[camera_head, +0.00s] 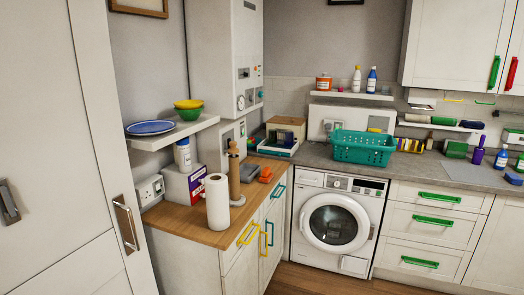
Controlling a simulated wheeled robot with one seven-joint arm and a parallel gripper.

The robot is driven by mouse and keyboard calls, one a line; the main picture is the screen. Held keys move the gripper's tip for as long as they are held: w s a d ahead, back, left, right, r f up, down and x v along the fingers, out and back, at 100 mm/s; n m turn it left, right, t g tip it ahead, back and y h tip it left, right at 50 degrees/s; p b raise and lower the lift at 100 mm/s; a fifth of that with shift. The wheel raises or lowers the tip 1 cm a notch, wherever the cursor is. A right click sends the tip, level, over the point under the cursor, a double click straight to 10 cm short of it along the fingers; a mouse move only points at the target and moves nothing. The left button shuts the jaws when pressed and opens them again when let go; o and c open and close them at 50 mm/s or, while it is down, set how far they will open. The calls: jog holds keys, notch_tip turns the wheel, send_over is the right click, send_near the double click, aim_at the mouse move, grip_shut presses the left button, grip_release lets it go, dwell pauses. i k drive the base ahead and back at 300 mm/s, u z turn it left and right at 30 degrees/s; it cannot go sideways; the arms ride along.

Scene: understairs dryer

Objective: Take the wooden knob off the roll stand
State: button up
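The roll stand (238,202) is on the wooden worktop at the left, with its pale round base partly showing. A thick brown upright column (234,179) rises from the base; I cannot tell whether it is a post or a cardboard tube. A small wooden knob (233,147) shows at its top. A white paper roll (217,205) stands upright just in front and to the left, hiding part of the base. My gripper is not in view.
Orange items (265,175) and a grey block (249,172) lie behind the stand. A shelf with bowls (189,113) juts out above left. A teal basket (362,149) sits on the grey counter.

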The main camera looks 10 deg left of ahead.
aim_at(234, 150)
jog(key=i, duration=3.75)
jog(key=u, duration=5.3)
